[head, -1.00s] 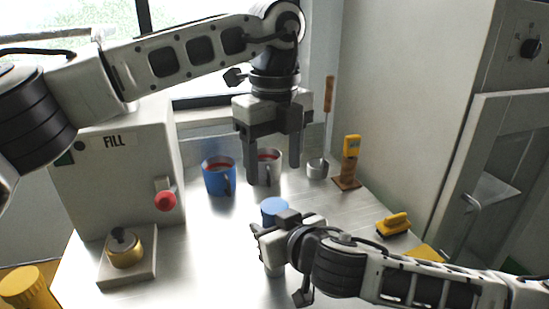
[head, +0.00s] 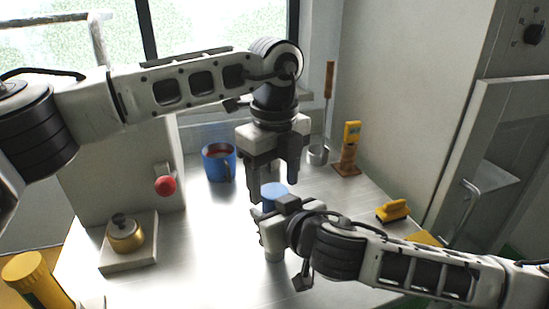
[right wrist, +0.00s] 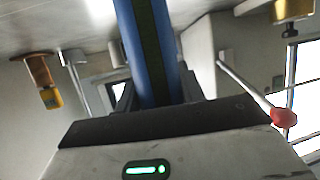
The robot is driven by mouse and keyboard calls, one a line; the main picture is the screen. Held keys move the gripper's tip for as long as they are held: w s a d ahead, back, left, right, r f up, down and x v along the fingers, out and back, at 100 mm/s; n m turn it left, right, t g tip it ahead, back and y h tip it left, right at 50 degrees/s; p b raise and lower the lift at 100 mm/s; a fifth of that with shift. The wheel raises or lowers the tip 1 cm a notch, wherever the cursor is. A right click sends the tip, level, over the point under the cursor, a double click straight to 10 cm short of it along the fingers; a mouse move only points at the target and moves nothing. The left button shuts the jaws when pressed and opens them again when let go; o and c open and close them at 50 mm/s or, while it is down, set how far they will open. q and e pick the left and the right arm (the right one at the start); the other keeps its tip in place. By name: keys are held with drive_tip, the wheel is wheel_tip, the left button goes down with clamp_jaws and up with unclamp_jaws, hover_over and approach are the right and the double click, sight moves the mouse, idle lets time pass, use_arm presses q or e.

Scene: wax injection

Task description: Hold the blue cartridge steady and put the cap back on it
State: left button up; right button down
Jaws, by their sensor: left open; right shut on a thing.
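The blue cartridge (head: 273,192) stands upright in the head view, its round blue top showing above my right gripper (head: 262,222). My right gripper is shut on it, and the right wrist view shows its blue side with a dark stripe (right wrist: 150,45) between the fingers. A pale cylindrical part (head: 275,254) shows below the gripper. My left gripper (head: 267,185) is open, fingers pointing down, just above and behind the blue top; I see nothing between its fingers. I cannot pick out a separate cap, nor tell whether the blue top is one.
A blue mug (head: 219,163) with red contents stands behind left. A ladle (head: 318,155) and a yellow device (head: 351,132) on a brown stand are at back right. A yellow brush (head: 393,211) lies right. A brass pot (head: 124,234) and red knob (head: 165,186) are left.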

use_arm(q)
drive_tip(key=shift+f, duration=0.55)
drive_tip(key=c, duration=1)
drive_tip(key=m, duration=0.6)
drive_tip(key=shift+m, duration=0.3)
drive_tip(key=o, duration=1.1)
drive_tip(key=shift+r, duration=0.15)
